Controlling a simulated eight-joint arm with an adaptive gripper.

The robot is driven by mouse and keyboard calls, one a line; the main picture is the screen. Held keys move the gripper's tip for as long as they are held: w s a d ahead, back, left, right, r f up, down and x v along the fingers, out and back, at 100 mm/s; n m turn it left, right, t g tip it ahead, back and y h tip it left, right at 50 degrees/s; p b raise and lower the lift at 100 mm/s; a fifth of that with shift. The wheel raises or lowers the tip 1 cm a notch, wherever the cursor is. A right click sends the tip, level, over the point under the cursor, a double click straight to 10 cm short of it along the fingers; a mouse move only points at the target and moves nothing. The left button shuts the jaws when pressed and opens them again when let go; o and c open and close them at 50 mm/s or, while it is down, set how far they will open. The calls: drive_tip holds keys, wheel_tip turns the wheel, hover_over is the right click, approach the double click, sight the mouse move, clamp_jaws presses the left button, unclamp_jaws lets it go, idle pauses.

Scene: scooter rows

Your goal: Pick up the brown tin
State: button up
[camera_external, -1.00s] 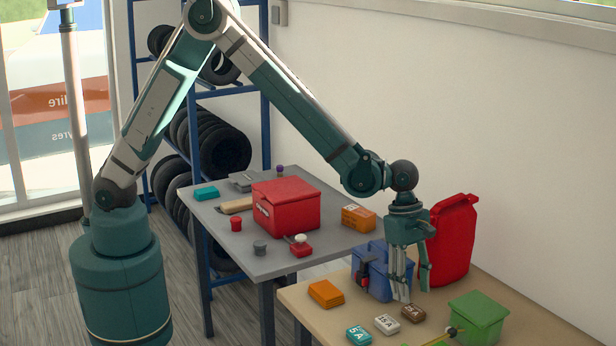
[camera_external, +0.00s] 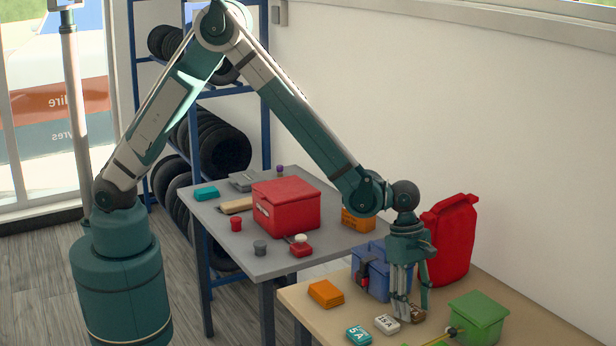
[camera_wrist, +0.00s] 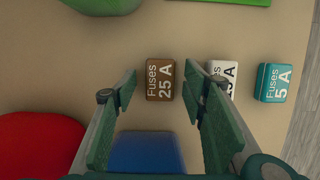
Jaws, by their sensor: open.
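The brown tin (camera_wrist: 160,80), labelled "Fuses 25 A", lies flat on the tan tabletop in the wrist view. It sits between the two spread fingers of my gripper (camera_wrist: 160,92), a little towards the fingertips, with a gap visible on each side. In the external view my gripper (camera_external: 412,305) points down over the brown tin (camera_external: 418,316), and the fingers hide part of the tin. My gripper is open and holds nothing. I cannot tell exactly how high the fingertips are above the table.
A white tin (camera_external: 387,324) is close beside, partly behind a finger in the wrist view. A teal tin (camera_external: 358,335) lies beyond it. A blue container (camera_external: 369,272), red canister (camera_external: 450,240) and green box (camera_external: 479,315) stand around. An orange box (camera_external: 326,293) lies left.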

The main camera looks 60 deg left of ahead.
sight(413, 309)
idle(0.3)
drive_tip(key=c, duration=1)
drive_tip(key=shift+r, duration=0.2)
wheel_tip(413, 309, up, 10)
drive_tip(key=shift+f+p, duration=0.15)
drive_tip(key=shift+p, duration=0.25)
